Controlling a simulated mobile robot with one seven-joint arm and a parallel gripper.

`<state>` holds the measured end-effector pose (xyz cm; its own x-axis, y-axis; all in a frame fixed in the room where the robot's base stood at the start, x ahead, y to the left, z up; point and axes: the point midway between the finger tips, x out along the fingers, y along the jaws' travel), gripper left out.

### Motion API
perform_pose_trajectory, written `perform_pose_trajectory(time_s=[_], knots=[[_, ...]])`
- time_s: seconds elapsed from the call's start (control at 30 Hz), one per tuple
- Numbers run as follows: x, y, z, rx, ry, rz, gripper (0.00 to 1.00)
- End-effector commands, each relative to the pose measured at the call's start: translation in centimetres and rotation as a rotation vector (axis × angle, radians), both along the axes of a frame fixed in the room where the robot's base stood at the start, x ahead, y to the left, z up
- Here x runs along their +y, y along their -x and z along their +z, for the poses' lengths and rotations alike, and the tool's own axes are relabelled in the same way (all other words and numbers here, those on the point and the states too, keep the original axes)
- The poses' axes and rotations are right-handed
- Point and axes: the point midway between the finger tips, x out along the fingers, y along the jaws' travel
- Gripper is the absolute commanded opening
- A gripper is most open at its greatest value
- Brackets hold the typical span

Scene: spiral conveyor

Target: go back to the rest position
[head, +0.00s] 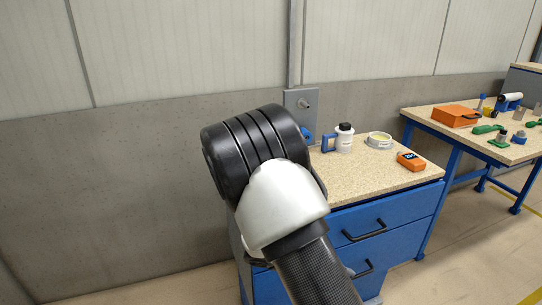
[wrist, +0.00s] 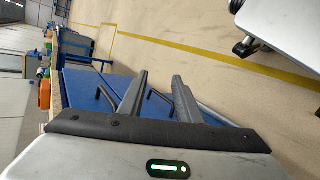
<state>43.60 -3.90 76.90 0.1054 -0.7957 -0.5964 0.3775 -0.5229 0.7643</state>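My gripper shows in the wrist view (wrist: 158,95), with its two dark fingers apart and nothing between them. Behind the fingers are the blue drawer fronts of the cabinet (wrist: 80,85), seen turned on their side. In the head view my arm covers the middle and the left part of the cabinet (head: 395,235); my gripper itself does not show there. I cannot tell how far the fingers are from the drawers.
On the cabinet's speckled top stand a white bottle (head: 345,140), a round tin (head: 379,140) and an orange device (head: 411,161). A second workbench (head: 430,118) with an orange case (head: 456,115) and tools stands at the right. A concrete wall (head: 100,190) is behind my arm. Open floor shows in the wrist view.

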Motion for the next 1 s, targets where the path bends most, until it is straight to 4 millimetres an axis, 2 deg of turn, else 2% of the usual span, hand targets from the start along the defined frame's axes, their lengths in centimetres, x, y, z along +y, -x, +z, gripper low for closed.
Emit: perform_pose_trajectory(time_s=[0.03,0.2,0.4,0.6,0.8,1.0], knots=[[-0.1,0.5,2.1,-0.019,-0.067,-0.053,0.31],[0.0,3.2,8.0,-0.061,-0.283,-0.183,0.31],[0.5,6.7,14.6,-0.145,-0.536,-0.27,0.31],[1.4,10.5,20.5,-0.27,-0.762,-0.283,0.31],[2.4,13.5,24.3,-0.386,-0.903,-0.249,0.31],[3.3,15.5,26.6,-0.48,-0.982,-0.204,0.31]])
